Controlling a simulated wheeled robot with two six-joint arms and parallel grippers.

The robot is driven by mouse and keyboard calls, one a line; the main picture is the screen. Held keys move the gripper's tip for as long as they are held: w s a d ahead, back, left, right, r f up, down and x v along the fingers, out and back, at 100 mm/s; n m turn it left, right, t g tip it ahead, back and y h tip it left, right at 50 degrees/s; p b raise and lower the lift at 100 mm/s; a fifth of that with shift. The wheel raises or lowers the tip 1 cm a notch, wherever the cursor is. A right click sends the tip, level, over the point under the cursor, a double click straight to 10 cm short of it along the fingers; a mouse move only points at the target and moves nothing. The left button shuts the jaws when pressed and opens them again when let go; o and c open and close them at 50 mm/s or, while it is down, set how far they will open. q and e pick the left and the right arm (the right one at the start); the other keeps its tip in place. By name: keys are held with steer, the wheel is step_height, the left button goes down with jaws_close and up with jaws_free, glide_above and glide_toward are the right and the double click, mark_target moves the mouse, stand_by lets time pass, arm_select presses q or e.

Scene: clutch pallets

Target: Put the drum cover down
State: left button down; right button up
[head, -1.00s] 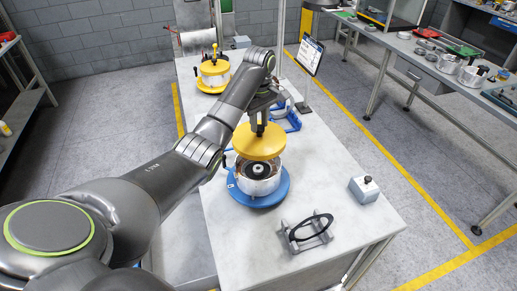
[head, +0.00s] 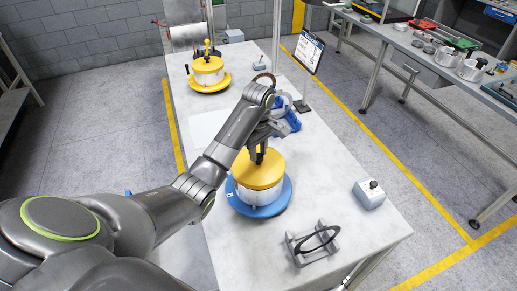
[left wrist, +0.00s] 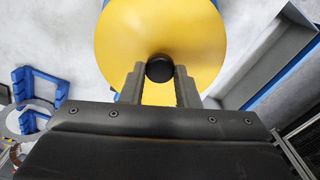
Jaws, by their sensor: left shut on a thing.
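The yellow drum cover (head: 258,170) sits over the white drum (head: 254,196) on the blue round base (head: 275,206). No gap shows between cover and drum in the head view. My left gripper (head: 259,155) is above the cover, shut on its black knob. In the left wrist view the yellow cover (left wrist: 118,42) fills the upper middle, with the black knob (left wrist: 160,68) between the fingers of my left gripper (left wrist: 160,75). The inside of the drum is hidden under the cover. My right gripper is not in view.
A second drum with a yellow cover (head: 208,69) stands on a yellow base farther back. A grey box with a black knob (head: 369,194) and a grey stand holding a black ring (head: 314,243) are at the front right. A blue holder (head: 290,118) is behind my arm.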

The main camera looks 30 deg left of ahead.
arm_select(q)
steer(key=shift+s+d, duration=0.2)
steer(key=shift+d, duration=0.05)
steer(key=shift+f, duration=0.2)
steer(key=shift+w+a+f, duration=0.1)
steer(key=shift+f, duration=0.1)
steer(key=c, duration=1.5)
jaws_free()
steer(key=shift+w+f, duration=0.1)
steer(key=shift+f, duration=0.05)
steer(key=o, duration=0.4)
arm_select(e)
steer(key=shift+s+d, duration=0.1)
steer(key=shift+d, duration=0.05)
